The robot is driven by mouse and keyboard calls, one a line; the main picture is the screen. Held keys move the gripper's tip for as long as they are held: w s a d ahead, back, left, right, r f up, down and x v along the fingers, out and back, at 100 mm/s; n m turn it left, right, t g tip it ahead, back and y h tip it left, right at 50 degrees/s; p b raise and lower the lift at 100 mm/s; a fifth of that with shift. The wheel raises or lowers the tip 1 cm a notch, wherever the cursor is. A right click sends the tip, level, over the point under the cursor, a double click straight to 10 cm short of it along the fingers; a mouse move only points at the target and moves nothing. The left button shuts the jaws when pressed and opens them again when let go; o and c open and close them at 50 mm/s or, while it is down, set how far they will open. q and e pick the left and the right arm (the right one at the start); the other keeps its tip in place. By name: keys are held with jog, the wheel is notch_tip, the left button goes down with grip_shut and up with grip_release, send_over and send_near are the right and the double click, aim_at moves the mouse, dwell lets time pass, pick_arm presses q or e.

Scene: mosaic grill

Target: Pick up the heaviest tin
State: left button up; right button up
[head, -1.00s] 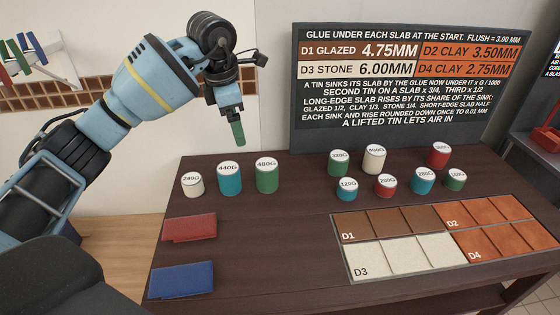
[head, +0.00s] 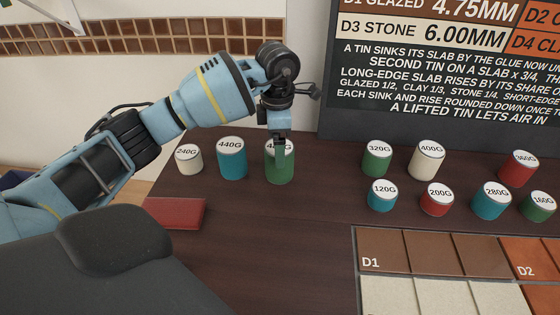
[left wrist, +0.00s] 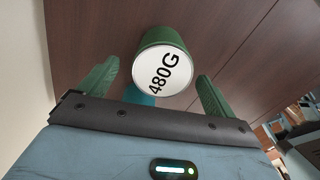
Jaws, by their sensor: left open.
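The green tin labelled 480G (head: 289,173) stands upright at the right end of a row of three on the dark table. Its label is the largest number I can read. My left gripper (head: 281,160) points down over this tin and hides part of its label. In the left wrist view the 480G tin (left wrist: 162,70) lies between the two spread green fingers, with a gap on each side. The teal 440G tin (head: 232,160) and the white 240G tin (head: 189,160) stand to its left. My right gripper is not in view.
Several tins stand at right, among them the white 400G (head: 426,162) and green 320G (head: 377,161). A red plate (head: 175,213) lies at front left. A slab tray (head: 357,265) is at front right, and a dark board (head: 400,120) stands behind.

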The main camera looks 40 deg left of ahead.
pick_arm(q)
jog(key=shift+w+f, duration=0.1)
jog(key=shift+f, duration=0.45)
jog(key=shift+d+f, duration=0.15)
jog(key=shift+f, duration=1.15)
jog(key=shift+d+f, duration=0.1)
jog(key=shift+f, duration=1.2)
jog(key=shift+r, duration=0.1)
jog(key=c, duration=1.4)
